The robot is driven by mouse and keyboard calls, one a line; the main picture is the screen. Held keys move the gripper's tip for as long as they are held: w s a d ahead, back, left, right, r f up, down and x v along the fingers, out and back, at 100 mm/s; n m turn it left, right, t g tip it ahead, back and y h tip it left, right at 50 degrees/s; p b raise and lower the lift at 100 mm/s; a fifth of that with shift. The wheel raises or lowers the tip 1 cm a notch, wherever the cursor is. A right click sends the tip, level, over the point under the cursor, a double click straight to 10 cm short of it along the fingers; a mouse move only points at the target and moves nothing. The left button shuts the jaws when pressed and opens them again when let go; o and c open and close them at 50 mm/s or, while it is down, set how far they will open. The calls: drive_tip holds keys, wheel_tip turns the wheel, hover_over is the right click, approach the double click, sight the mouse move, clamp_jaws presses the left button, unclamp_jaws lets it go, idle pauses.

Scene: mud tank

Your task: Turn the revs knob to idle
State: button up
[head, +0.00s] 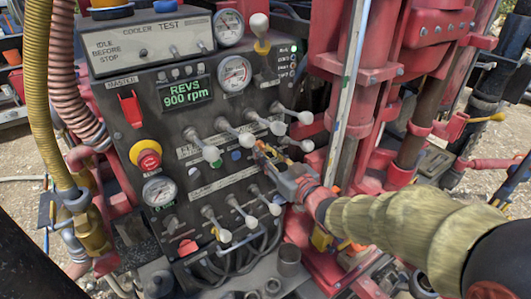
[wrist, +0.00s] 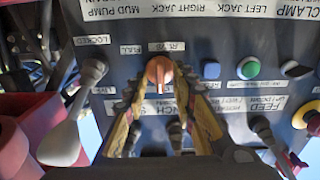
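The revs knob (wrist: 159,72) is orange and sits on the dark panel, in the upper middle of the wrist view, where the lettering appears upside down. My gripper (wrist: 161,88) has its two yellow-and-dark fingers spread, one on either side of the knob's lower part; I cannot tell whether they touch it. In the head view my gripper (head: 262,150) reaches the panel from the right and largely hides the knob. The display (head: 186,93) reads "REVS 900 rpm" in green. A label reading "FULL" (wrist: 130,49) is left of the knob in the wrist view.
White-tipped levers (head: 211,153) stick out around my gripper, with another row below. A grey lever (wrist: 66,130) is close on the left in the wrist view. A red stop button (head: 148,159) is farther left.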

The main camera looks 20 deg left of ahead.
drive_tip(key=v, duration=1.1)
drive_tip(key=shift+s+d, duration=0.25)
